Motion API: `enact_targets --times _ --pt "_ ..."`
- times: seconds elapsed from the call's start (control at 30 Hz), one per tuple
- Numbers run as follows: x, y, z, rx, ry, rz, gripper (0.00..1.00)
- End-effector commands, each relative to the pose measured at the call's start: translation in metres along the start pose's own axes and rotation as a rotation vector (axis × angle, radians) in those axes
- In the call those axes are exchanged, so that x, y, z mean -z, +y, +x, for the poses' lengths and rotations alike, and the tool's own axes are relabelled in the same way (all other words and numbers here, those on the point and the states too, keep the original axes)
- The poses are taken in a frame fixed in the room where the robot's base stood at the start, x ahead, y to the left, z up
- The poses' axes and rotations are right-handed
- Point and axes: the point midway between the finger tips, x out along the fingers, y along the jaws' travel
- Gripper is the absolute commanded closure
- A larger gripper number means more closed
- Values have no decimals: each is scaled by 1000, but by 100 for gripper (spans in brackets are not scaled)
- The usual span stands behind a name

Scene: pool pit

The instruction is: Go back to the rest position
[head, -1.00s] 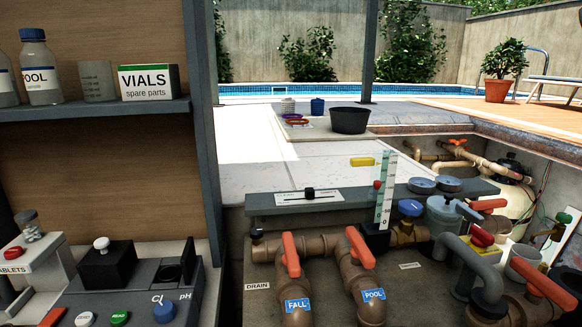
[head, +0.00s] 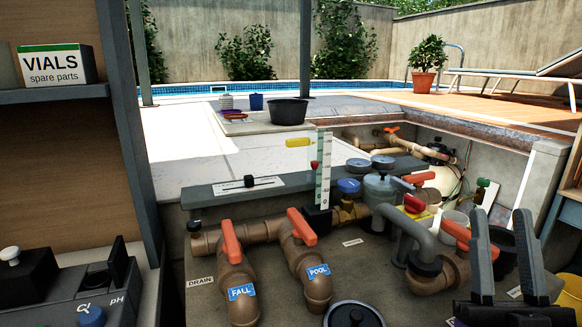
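My gripper (head: 499,214) shows at the lower right of the head view. Its two dark grey fingers point up and stand apart, with nothing visible between them. It is in front of the right part of the pit pipework, and its fingers cover part of what lies behind. The rest of my arm is mostly out of the frame.
Left stands a shelf (head: 52,97) with a VIALS box (head: 55,66), above a test unit (head: 105,290). Pipes with orange handles, FALL (head: 231,243) and POOL (head: 302,227), fill the pit centre. A black lid (head: 354,315) is low centre; a yellow container (head: 570,300) is far right.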

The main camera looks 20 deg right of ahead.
Motion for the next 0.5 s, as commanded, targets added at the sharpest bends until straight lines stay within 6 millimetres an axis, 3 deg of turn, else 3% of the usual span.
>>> enact_targets --times 0.03,0.2,0.5 --pt "-14 -7 -24 2 -74 31 64" --pt "-46 -27 -96 21 -304 117 64" --pt "-66 -56 -236 120 -686 222 64"
